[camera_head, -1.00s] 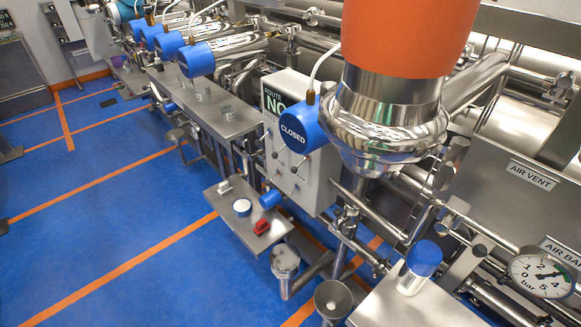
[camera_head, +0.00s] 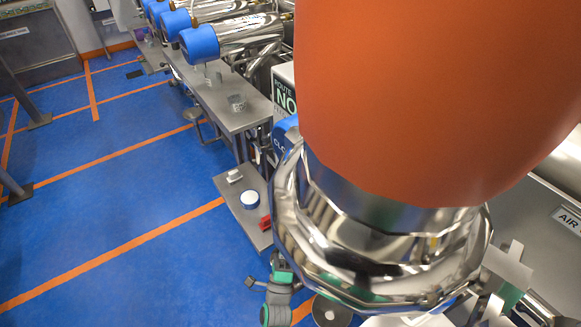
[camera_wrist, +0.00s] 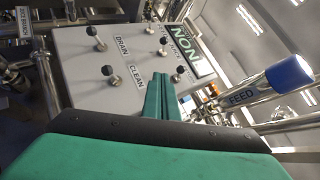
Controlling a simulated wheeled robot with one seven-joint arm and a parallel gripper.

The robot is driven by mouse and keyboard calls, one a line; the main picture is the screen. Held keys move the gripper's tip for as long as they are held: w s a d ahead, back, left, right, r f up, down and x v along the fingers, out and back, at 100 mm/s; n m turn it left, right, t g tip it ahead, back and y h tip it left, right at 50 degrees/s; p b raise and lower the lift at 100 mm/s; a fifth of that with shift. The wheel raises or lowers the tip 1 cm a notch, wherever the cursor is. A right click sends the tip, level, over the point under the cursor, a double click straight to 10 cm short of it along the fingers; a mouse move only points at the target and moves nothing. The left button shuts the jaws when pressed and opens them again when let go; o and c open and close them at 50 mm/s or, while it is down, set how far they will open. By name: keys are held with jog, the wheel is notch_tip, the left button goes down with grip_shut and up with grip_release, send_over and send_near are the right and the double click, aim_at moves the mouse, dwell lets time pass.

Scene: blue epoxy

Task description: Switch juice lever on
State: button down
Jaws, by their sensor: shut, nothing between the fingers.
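In the wrist view a grey control panel (camera_wrist: 130,62) carries several small levers with black knobs, in rows beside labels. One lever (camera_wrist: 107,71) sits by CLEAN and another (camera_wrist: 92,31) by DRAIN. My gripper (camera_wrist: 161,92) has its green fingers together with nothing between them, pointing at the panel's lower part. Contact with a lever cannot be told. In the head view my arm hides most of the panel, leaving its NO sign (camera_head: 287,97) showing.
A blue-capped FEED pipe (camera_wrist: 290,74) stands right of the panel in the wrist view. In the head view a steel shelf (camera_head: 232,183) holds a white-and-blue round item (camera_head: 250,199) and a red item (camera_head: 265,222). The blue floor (camera_head: 120,210) at left is open.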

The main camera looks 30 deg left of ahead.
jog(key=s+a+x, duration=0.1)
jog(key=a+x, duration=0.1)
jog(key=x, duration=1.1)
jog(key=shift+a+r+m, duration=0.3)
jog(key=shift+r, duration=0.25)
jog(key=shift+s+a+r, duration=0.1)
jog(key=shift+s+r, duration=0.25)
jog(key=shift+r, duration=0.15)
dwell(0.4)
jog(key=shift+s+a+r, duration=0.1)
jog(key=shift+s+r, duration=0.1)
jog(key=shift+r, duration=0.75)
jog(key=shift+s+a+r, duration=0.1)
jog(key=shift+s+r, duration=0.1)
jog(key=shift+r, duration=0.75)
jog(key=shift+s+a+r, duration=0.1)
jog(key=shift+s+r, duration=0.05)
jog(key=shift+r, duration=0.85)
